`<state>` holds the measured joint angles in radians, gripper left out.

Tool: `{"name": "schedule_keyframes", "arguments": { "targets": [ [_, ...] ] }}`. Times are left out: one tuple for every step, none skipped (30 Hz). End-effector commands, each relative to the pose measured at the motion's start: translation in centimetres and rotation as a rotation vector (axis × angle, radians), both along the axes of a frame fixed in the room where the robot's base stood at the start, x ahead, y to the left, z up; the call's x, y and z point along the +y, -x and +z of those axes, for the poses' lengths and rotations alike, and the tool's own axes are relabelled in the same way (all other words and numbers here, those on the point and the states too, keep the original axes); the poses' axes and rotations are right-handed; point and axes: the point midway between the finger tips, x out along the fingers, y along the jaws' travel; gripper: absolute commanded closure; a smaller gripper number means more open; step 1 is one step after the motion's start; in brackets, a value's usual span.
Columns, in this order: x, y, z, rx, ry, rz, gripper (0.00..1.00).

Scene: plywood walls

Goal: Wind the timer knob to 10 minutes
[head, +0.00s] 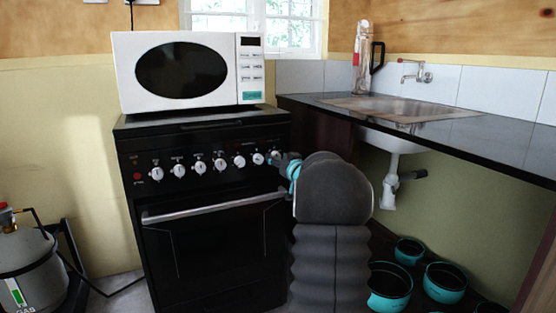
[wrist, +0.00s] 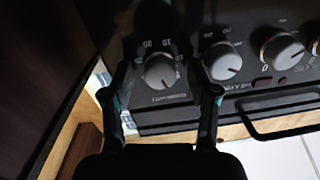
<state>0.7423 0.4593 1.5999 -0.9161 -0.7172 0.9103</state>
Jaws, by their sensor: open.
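The timer knob (wrist: 160,72) is a round pale grey knob on the stove's black panel, with numbers printed around part of it. In the wrist view it lies between the two dark fingers of my gripper (wrist: 161,88), which are open with a gap on each side of the knob. I cannot tell whether the fingers reach around it or stop short in front of it. In the head view my gripper (head: 285,164) is at the right end of the stove's knob row, by the timer knob (head: 274,155), which is partly hidden.
Several other white knobs (head: 199,167) line the black stove (head: 215,225) above its silver oven handle (head: 213,207). A white microwave (head: 245,71) sits on top. A counter with a sink (head: 400,108) stands at right, with teal-rimmed pots (head: 390,287) below. A gas bottle (head: 25,262) is at left.

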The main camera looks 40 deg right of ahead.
Motion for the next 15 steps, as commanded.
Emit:
{"name": "schedule_keyframes", "arguments": {
  "targets": [
    [0.00, 0.01, 0.00, 0.000, 0.000, 0.000, 0.43],
    [0.00, 0.02, 0.00, 0.000, 0.000, 0.000, 0.51],
    [0.00, 0.02, 0.00, 0.000, 0.000, 0.000, 0.61],
    [0.00, 0.02, 0.01, 0.000, 0.000, 0.000, 0.68],
    [0.01, 0.02, 0.01, 0.000, 0.000, 0.000, 0.76],
    [0.01, 0.02, 0.01, 0.000, 0.000, 0.000, 0.86],
    [0.01, 0.02, 0.01, 0.000, 0.000, 0.000, 0.93],
    [0.01, 0.02, 0.01, 0.000, 0.000, 0.000, 1.00],
    [0.01, 0.02, 0.01, 0.000, 0.000, 0.000, 1.00],
    [0.01, 0.02, 0.01, 0.000, 0.000, 0.000, 1.00],
    [0.01, 0.02, 0.01, 0.000, 0.000, 0.000, 1.00],
    [0.01, 0.03, 0.01, 0.000, 0.001, 0.000, 1.00],
    [0.01, 0.03, 0.01, 0.000, 0.001, 0.000, 1.00],
    [0.01, 0.03, 0.01, 0.000, 0.001, 0.000, 1.00],
    [0.01, 0.03, 0.01, 0.000, 0.002, 0.000, 1.00]
  ]
}}
